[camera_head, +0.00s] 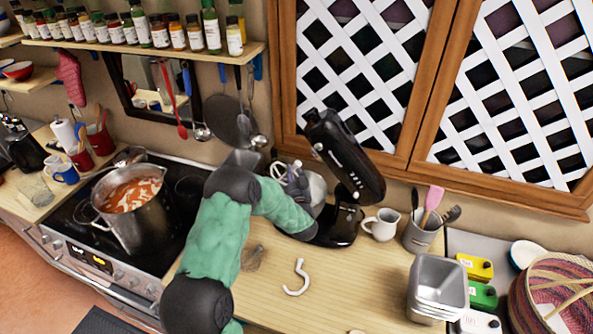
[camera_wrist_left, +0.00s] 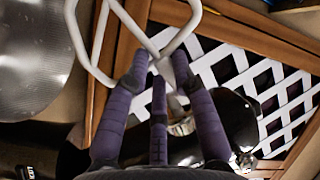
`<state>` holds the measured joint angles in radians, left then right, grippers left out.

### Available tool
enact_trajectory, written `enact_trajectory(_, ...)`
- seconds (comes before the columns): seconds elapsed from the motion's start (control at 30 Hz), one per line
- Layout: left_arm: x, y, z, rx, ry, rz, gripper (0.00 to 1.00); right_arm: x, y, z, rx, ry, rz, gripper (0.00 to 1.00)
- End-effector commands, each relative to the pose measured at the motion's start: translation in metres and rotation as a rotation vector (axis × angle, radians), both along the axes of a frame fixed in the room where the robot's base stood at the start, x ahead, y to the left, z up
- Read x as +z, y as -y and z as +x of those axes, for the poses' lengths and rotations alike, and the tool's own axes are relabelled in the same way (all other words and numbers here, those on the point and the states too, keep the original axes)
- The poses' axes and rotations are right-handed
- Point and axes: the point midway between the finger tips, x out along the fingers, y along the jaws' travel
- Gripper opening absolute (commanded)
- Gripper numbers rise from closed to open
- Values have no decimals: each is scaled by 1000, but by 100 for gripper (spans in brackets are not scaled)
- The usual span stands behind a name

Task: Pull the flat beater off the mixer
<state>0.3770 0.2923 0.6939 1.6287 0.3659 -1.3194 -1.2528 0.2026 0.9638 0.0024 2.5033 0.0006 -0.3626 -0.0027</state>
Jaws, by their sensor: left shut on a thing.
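The black stand mixer (camera_head: 345,160) stands at the back of the counter with its head tilted up. It also shows in the left wrist view (camera_wrist_left: 232,122). My left gripper (camera_head: 294,176) is beside the mixer, over the metal bowl (camera_head: 316,190). In the left wrist view my gripper (camera_wrist_left: 162,72) is shut on the neck of the white flat beater (camera_wrist_left: 84,44), whose open loops extend beyond the fingers. A silver fitting (camera_wrist_left: 183,126) of the mixer shows behind the fingers. They hide whether the beater still touches it. My right gripper is not in view.
A white dough hook (camera_head: 297,278) and a whisk (camera_head: 253,258) lie on the counter in front. A white pitcher (camera_head: 381,225) and a utensil crock (camera_head: 421,236) stand right of the mixer. A soup pot (camera_head: 135,215) sits on the stove at left.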

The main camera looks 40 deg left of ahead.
Motion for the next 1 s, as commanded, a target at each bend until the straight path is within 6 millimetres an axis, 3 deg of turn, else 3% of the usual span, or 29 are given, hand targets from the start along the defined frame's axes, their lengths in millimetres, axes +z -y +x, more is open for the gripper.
enact_trajectory(1.0,10,12,-68,0,0,2,0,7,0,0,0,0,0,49)
